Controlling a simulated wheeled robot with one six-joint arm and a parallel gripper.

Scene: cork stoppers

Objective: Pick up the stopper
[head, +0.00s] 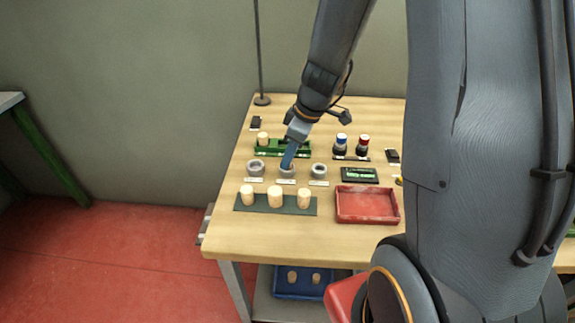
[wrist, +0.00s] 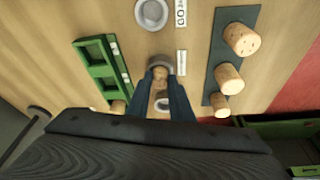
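My gripper (head: 287,167) reaches down at the middle grey ring (head: 288,175) on the table. In the wrist view its blue fingers (wrist: 161,78) lie close on both sides of a small brown cork stopper (wrist: 160,73), with no gap visible. This stopper is at the grey ring (wrist: 158,60); whether it sits in it or is raised above it, I cannot tell. In the head view the fingers hide the stopper. Other cork stoppers (head: 275,197) stand upright in a row on a dark mat (head: 290,209), and one cork (head: 262,137) is in the green rack (head: 278,151).
Grey rings stand left (head: 256,168) and right (head: 319,171) of the middle one. A red tray (head: 367,218) is at the front right. Blue-topped and red-topped bottles (head: 363,145) stand behind. A blue bin (head: 296,293) with corks is on the lower shelf.

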